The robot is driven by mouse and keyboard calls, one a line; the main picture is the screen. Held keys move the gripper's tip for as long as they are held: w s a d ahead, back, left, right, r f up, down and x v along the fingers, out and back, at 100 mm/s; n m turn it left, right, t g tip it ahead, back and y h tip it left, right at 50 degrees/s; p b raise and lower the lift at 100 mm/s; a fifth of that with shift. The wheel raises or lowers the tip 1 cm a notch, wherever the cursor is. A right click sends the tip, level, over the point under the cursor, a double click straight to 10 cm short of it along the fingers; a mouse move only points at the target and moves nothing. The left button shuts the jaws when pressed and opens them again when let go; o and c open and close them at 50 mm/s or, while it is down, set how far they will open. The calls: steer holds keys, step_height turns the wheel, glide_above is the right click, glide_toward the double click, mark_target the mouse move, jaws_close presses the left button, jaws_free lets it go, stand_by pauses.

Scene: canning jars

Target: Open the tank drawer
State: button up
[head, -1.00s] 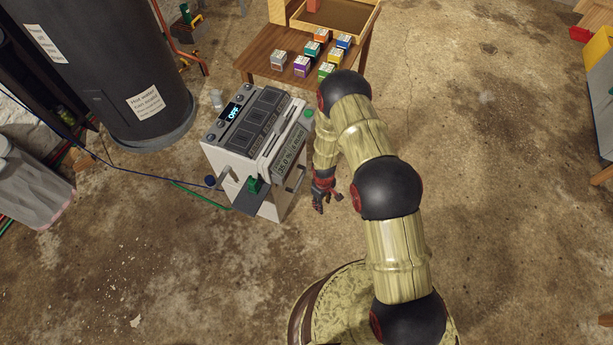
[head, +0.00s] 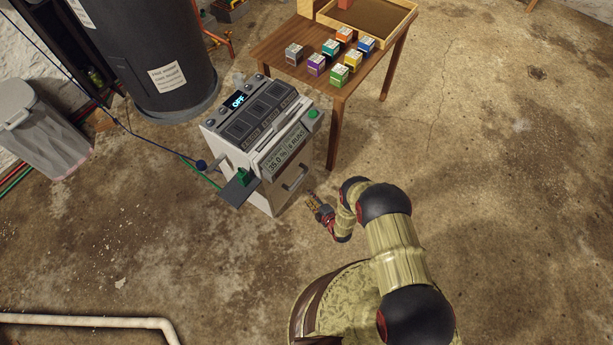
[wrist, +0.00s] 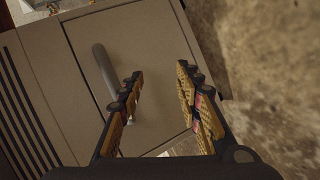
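A light grey machine (head: 232,150) with an "OFF" display stands on the floor in the head view. A drawer front (wrist: 150,55) with a slanted grey bar handle (wrist: 101,66) fills much of the wrist view; this handle also shows in the head view (head: 296,178). The drawer looks closed. My gripper (head: 318,206) is low in front of the machine. In the wrist view my gripper (wrist: 160,78) is open and empty, pointing at the drawer front. The handle lies left of the gap, its lower part behind the left finger. I cannot tell whether they touch.
A dark tank (head: 145,50) is behind left. The concrete floor on the right is clear.

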mark_target(301, 178)
step_height(301, 178, up, 6)
steer(key=w+a+r+n+t+y, duration=0.1)
steer(key=w+n+t, duration=0.1)
steer(key=n, duration=0.1)
steer(key=shift+n, duration=0.3)
steer(key=b+x, duration=0.3)
steer(key=x, duration=0.5)
steer(key=shift+w+f, duration=0.1)
steer(key=shift+c, duration=1.1)
jaws_close()
